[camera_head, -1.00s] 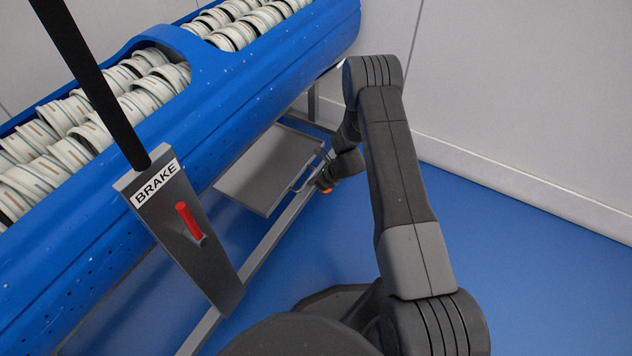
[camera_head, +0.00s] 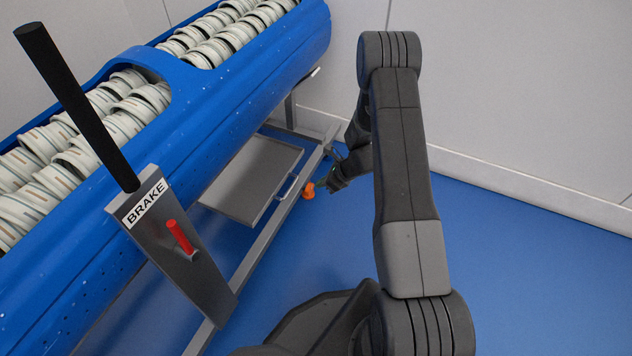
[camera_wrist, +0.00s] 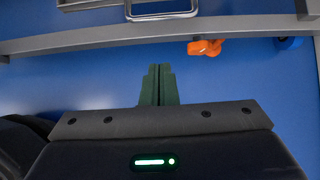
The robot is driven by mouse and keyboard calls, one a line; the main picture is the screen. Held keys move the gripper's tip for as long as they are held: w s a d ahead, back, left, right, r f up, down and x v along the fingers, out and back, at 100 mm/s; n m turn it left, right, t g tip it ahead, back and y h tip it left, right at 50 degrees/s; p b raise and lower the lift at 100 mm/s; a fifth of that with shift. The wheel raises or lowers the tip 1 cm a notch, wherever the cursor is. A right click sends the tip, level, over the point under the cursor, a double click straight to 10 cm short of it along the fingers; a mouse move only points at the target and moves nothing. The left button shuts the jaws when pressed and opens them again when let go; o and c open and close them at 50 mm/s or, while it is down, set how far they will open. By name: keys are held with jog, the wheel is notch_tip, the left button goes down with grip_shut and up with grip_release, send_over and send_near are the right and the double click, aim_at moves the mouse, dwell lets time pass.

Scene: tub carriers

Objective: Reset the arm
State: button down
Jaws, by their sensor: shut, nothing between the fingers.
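My gripper (camera_wrist: 158,84) shows in the wrist view with its two dark green fingers together and nothing between them. It is over the blue floor, apart from the steel frame rail (camera_wrist: 110,42) ahead of it. In the head view my gripper (camera_head: 333,184) is small and partly hidden, low beside the rail, close to an orange knob (camera_head: 308,191). The orange knob also shows in the wrist view (camera_wrist: 205,47), ahead and to the right of the fingers, not touched by them.
A blue tub carrier (camera_head: 190,125) full of pale round tubs stands at left. A brake panel (camera_head: 185,260) has a red handle (camera_head: 180,238) and a black lever (camera_head: 75,105). A grey tray (camera_head: 250,178) sits under the carrier. Blue floor at right is clear up to the wall.

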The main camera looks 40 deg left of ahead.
jog(key=shift+d+r, duration=0.15)
jog(key=a+b+x, duration=0.1)
jog(key=x, duration=0.5)
jog(key=a+r+b+x, duration=0.1)
jog(key=x, duration=0.6)
jog(key=shift+s+r+b, duration=0.25)
jog(key=shift+s+b, duration=0.05)
jog(key=shift+b, duration=0.05)
